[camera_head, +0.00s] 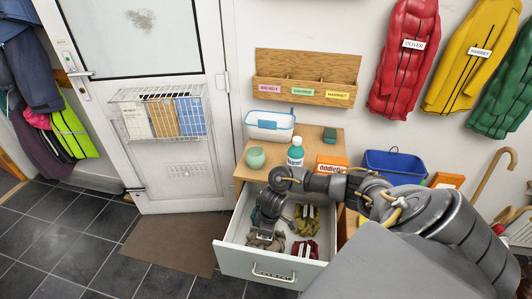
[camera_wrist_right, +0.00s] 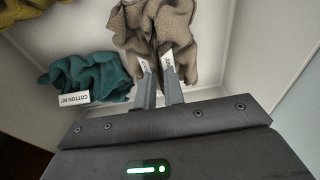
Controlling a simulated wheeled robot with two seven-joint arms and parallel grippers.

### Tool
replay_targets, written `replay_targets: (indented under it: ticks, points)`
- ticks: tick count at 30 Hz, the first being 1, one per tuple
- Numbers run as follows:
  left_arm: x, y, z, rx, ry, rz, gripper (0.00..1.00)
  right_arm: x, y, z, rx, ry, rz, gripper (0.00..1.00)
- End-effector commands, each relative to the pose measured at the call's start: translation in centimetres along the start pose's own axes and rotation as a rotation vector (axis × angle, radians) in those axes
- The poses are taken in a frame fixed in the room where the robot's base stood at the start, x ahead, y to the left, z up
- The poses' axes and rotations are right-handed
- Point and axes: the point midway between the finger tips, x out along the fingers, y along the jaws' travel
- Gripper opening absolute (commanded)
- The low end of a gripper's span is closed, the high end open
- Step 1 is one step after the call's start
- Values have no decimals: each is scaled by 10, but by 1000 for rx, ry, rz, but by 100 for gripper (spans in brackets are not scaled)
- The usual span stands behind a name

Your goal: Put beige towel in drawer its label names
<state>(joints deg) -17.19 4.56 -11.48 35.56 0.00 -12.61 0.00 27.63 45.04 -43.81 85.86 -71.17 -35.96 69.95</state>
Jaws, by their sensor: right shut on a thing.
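The beige towel (camera_head: 256,244) is a crumpled brown-beige cloth low inside the open drawer (camera_head: 238,263), at its near left. It fills the top middle of the right wrist view (camera_wrist_right: 165,25), with white tags at the fingertips whose print I cannot read for sure. My right gripper (camera_head: 265,236) points down into the drawer; in the wrist view its fingers (camera_wrist_right: 159,80) are shut on the towel's near end. Whether the towel rests on the drawer floor is unclear. The drawer front shows a handle but no readable label. My left gripper is out of view.
The drawer also holds a teal cloth (camera_wrist_right: 88,78) tagged "COTTON", an olive-yellow cloth (camera_head: 308,219) and a red one (camera_head: 306,248). The wooden top above carries a green bowl (camera_head: 256,157), a bottle (camera_head: 295,152) and a white tub (camera_head: 268,127). A blue bin (camera_head: 395,168) stands right.

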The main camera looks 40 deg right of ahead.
Motion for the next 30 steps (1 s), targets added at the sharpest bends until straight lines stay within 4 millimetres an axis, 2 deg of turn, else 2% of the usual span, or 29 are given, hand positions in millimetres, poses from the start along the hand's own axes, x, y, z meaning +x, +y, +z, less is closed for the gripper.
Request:
replay_targets:
  ticks: [3,13,14,18,26,30]
  points:
    - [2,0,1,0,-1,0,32,8,0,1,0,0,1,0]
    - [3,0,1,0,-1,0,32,11,0,1,-1,1,0,0]
    - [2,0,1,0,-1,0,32,10,0,1,-1,1,1,14]
    - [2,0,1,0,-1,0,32,10,0,1,-1,1,0,32]
    - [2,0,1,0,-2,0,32,9,0,1,-1,1,1,32]
    - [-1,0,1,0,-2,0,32,-1,1,0,-2,3,1,32]
